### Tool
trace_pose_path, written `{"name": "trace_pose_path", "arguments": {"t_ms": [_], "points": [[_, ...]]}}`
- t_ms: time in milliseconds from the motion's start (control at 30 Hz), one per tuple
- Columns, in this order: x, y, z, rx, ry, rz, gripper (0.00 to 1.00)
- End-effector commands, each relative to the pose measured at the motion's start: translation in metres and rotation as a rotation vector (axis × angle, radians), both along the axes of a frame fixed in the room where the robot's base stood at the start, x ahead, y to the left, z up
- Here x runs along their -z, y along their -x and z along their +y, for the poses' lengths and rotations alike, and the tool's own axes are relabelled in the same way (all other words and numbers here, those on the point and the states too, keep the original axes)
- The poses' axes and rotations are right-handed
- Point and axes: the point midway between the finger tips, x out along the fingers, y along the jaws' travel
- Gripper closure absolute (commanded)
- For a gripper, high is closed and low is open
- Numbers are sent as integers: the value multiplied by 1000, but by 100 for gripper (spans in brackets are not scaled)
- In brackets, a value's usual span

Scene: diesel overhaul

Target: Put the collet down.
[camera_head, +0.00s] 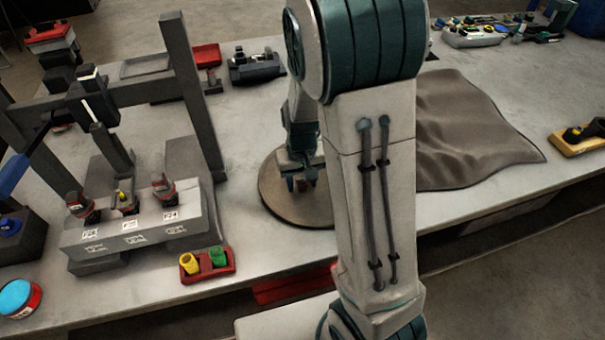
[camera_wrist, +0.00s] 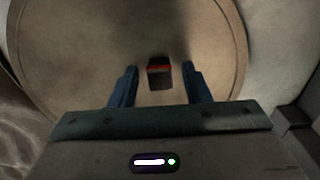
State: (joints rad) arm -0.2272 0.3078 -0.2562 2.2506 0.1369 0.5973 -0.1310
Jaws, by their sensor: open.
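In the wrist view a small dark block-like piece with a red band, which I take to be the collet (camera_wrist: 159,74), is on the round brown board (camera_wrist: 60,50). My gripper (camera_wrist: 160,72) is open, with one blue finger on each side of the piece and a visible gap on both sides. In the head view my gripper (camera_head: 301,184) is low over the round board (camera_head: 283,207), partly hidden by my arm. I cannot clearly make out the collet there.
A grey block (camera_head: 137,232) with several labelled red-topped pieces stands left, under a dark frame (camera_head: 190,90). A red tray (camera_head: 207,264) with yellow and green pieces is at the front edge. A brown cloth (camera_head: 470,135) lies right of my arm.

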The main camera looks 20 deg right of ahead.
Motion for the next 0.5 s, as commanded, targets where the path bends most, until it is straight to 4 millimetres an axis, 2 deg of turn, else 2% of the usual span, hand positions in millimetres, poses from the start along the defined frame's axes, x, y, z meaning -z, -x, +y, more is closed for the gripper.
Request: {"name": "trace_pose_path", "arguments": {"t_ms": [167,500], "points": [[-17,-1,0,-1,-1,-5,57],[-88,-1,0,0,-2,-6,57]]}}
